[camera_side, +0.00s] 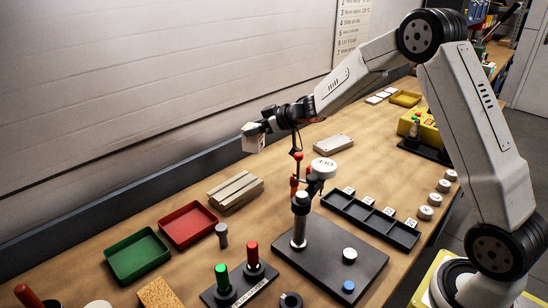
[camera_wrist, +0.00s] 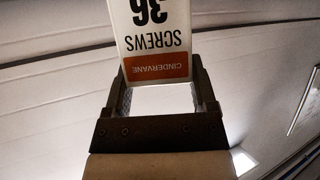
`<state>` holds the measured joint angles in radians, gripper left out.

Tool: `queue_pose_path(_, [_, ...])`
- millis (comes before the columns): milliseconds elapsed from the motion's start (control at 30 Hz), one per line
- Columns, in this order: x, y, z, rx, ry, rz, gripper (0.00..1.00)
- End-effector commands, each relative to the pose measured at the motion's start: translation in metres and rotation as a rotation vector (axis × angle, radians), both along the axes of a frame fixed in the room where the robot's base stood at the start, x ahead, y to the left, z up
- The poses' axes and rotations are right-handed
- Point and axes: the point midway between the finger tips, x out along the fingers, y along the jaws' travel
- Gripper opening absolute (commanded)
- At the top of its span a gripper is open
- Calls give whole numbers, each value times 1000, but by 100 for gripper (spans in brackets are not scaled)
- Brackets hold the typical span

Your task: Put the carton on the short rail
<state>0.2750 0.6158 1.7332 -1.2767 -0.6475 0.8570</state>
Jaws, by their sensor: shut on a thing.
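The carton (camera_side: 255,144) is a small white box. In the wrist view the carton (camera_wrist: 157,38) shows upside-down print, "36 SCREWS", and an orange band reading "CINDERVANE". My gripper (camera_side: 256,128) is shut on it, with one finger on each side in the wrist view (camera_wrist: 162,88). The carton hangs in the air in front of the wall, well above the bench. I cannot pick out a short rail with certainty in either view.
A fixture with an upright post (camera_side: 300,225) stands on a dark plate. Left of it are wooden strips (camera_side: 236,191), a red tray (camera_side: 188,226) and a green tray (camera_side: 138,257). A black compartment tray (camera_side: 370,220) lies to the right. A grey block (camera_side: 333,144) lies behind.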

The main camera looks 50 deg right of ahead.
Motion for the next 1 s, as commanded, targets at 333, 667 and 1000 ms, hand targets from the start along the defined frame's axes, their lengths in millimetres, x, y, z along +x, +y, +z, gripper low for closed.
queue_pose_path(333, [-24, 66, 10, -1, -1, 314, 6])
queue_pose_path(667, [-31, 77, 9, -1, -1, 373, 6])
queue_pose_path(1000, [-31, 76, -28, 1, 2, 371, 6])
